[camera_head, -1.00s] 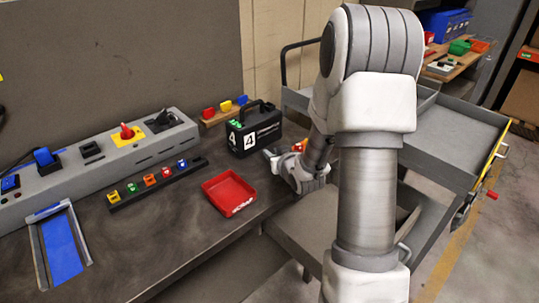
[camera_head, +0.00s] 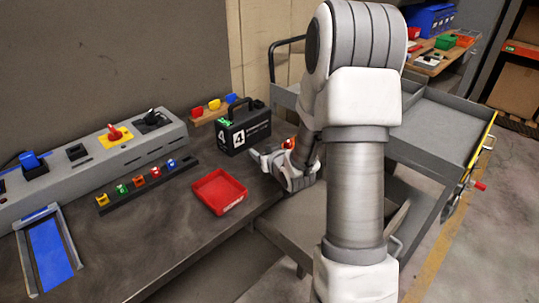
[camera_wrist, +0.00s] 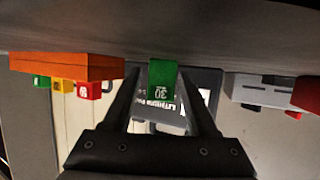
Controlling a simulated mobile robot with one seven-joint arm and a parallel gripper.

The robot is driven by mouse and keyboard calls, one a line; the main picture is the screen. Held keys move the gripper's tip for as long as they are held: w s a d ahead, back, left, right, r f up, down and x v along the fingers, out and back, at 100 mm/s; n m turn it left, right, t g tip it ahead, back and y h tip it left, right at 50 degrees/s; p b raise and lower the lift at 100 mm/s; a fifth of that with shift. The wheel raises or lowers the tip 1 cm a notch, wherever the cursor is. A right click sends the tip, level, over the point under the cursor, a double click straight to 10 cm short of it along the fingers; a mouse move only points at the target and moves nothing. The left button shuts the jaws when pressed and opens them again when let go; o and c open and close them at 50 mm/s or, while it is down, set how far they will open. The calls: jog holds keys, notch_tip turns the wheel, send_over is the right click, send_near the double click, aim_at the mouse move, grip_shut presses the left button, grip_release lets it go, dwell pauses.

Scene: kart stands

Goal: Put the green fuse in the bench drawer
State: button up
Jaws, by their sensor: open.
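A green fuse (camera_wrist: 162,82) marked 30 shows in the wrist view, between the two dark fingers of my gripper (camera_wrist: 160,95). The fingers stand apart, with a gap on each side of the fuse. That view looks upside down, and the fuse's far end meets the grey surface at the top. In the head view my gripper (camera_head: 262,156) is low over the bench (camera_head: 150,240), just right of a black battery case (camera_head: 247,130). Another small green piece (camera_head: 122,189) sits in a black strip.
A red tray (camera_head: 219,191) lies on the bench near its front edge. A grey switch console (camera_head: 95,165) runs along the back. A rack (camera_head: 212,115) with coloured pieces stands behind the case. A grey cart (camera_head: 445,125) is at the right.

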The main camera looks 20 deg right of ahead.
jog(key=p+v, duration=0.1)
jog(key=v, duration=0.8)
jog(key=shift+d+r, duration=0.1)
jog(key=shift+r, duration=0.05)
jog(key=shift+s+f+b, duration=0.1)
jog(key=shift+f+b, duration=0.15)
jog(key=shift+b, duration=0.8)
jog(key=shift+a+r+y+b, duration=0.1)
jog(key=shift+a+y+b, duration=0.15)
jog(key=shift+b, duration=0.7)
